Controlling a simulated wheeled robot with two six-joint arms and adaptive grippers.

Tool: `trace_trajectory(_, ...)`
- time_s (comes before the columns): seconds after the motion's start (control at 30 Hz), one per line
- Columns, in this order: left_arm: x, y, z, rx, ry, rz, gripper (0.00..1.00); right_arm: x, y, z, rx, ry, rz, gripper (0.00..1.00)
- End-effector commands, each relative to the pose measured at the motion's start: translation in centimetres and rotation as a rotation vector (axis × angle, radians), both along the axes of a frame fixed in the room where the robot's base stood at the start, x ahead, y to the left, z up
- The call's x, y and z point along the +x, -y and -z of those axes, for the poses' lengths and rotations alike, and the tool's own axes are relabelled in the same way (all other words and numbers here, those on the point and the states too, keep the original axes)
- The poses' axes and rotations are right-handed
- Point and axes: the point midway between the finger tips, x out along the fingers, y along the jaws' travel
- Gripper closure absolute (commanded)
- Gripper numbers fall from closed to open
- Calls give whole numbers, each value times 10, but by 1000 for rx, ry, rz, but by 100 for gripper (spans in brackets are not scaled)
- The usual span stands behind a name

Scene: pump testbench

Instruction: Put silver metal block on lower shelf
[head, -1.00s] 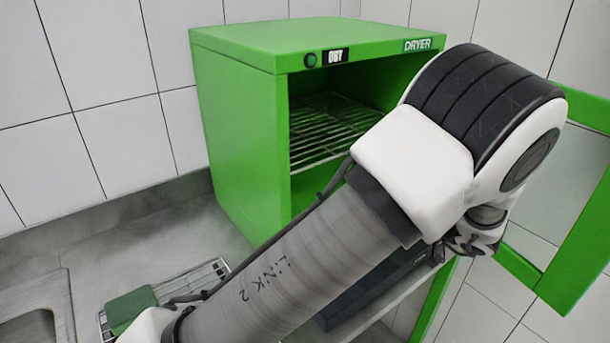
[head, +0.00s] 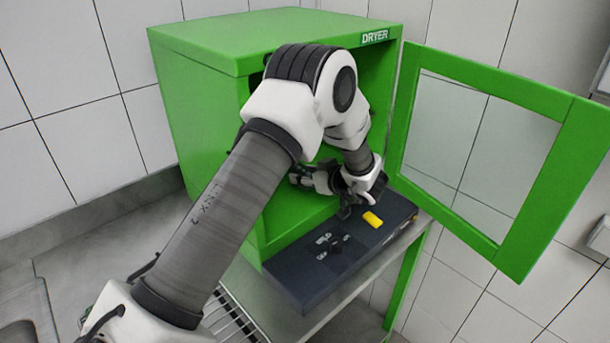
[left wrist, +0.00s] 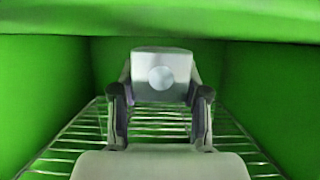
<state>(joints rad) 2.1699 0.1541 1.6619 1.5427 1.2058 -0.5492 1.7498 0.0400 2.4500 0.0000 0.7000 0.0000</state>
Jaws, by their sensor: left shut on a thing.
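The silver metal block (left wrist: 162,66) shows in the left wrist view, with a round mark on its near face. My left gripper (left wrist: 160,92) is shut on it, one finger on each side. The block is inside the green dryer (head: 200,130), over a wire shelf (left wrist: 70,143). I cannot tell whether it touches the wires, or whether this is the lower shelf. In the head view my left arm reaches into the dryer's open front and hides most of the inside; the block is not clearly visible there. My right gripper is not in view.
The dryer door (head: 555,185) stands open to the right. A dark control panel (head: 310,275) with a yellow button (head: 372,220) lies below the opening, close under my left wrist. Green walls are on both sides of the gripper, with a green edge overhead.

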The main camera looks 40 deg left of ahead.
Motion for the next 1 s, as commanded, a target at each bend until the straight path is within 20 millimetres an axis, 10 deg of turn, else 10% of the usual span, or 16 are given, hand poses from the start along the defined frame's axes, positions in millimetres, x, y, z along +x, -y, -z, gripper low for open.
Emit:
trace_trajectory(0.37,0,1,14,0,1,1,100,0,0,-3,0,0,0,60)
trace_trajectory(0.4,0,1,14,0,1,0,48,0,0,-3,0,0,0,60)
trace_trajectory(0.47,0,1,14,0,1,1,30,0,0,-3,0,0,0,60)
trace_trajectory(1.0,-1,31,1,3,3,6,30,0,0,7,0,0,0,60)
